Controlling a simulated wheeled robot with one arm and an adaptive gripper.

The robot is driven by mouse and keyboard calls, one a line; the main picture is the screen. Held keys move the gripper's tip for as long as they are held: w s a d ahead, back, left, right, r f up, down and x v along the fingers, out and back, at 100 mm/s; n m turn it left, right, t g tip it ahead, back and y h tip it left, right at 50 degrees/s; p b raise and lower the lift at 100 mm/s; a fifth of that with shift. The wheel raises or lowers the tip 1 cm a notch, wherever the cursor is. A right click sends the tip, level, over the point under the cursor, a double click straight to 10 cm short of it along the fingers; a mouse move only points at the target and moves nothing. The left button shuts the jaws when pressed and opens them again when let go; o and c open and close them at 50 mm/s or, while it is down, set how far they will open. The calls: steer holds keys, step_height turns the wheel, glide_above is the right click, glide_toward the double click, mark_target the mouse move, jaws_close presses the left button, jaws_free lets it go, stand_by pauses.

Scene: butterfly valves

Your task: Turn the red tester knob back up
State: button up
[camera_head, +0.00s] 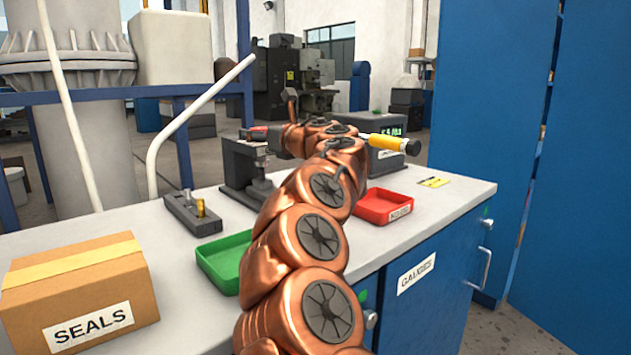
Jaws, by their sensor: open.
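A dark bench device (246,167) stands at the back of the grey bench, left of my arm. A small red part (261,130) shows at its top; I cannot tell if this is the tester knob or how it is turned. My copper arm reaches across the bench and hides much of this spot. My gripper (289,108) is at the arm's far end, small and partly hidden, open, close to the red part. I see no object held in it, and contact cannot be told.
A green tray (224,262), a red tray (384,206), a dark block (190,212) and a SEALS carton (80,290) stand on the bench. A blue cabinet (490,120) rises at right. The bench's right end is mostly clear.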

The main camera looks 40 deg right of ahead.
steer(key=m+h, duration=0.2)
steer(key=h, duration=0.2)
steer(key=shift+a+m+g, duration=0.1)
steer(key=shift+m+g, duration=0.2)
steer(key=shift+m, duration=0.1)
steer(key=h, duration=0.1)
steer(key=m+h+p, duration=0.1)
steer(key=m+g+h+p, duration=0.1)
steer(key=shift+r+h, duration=0.25)
steer(key=shift+h, duration=0.15)
steer(key=m+g+h+p, duration=0.1)
steer(key=m+h+p, duration=0.1)
steer(key=p, duration=0.2)
steer(key=shift+g+h, duration=0.4)
steer(key=shift+m+g+h+p, duration=0.3)
steer(key=shift+m+h+p, duration=0.15)
steer(key=shift+p, duration=0.35)
steer(key=shift+w+f+m+g+h+p, duration=0.15)
steer(key=shift+m+g+h+p, duration=0.25)
steer(key=shift+p, duration=0.5)
steer(key=m+g+h+p, duration=0.2)
steer(key=g+p, duration=0.1)
steer(key=p, duration=0.2)
steer(key=shift+m+h, duration=0.35)
steer(key=shift+m+g+h+p, duration=0.4)
steer(key=shift+m+g+p, duration=0.1)
steer(key=shift+g+p, duration=0.25)
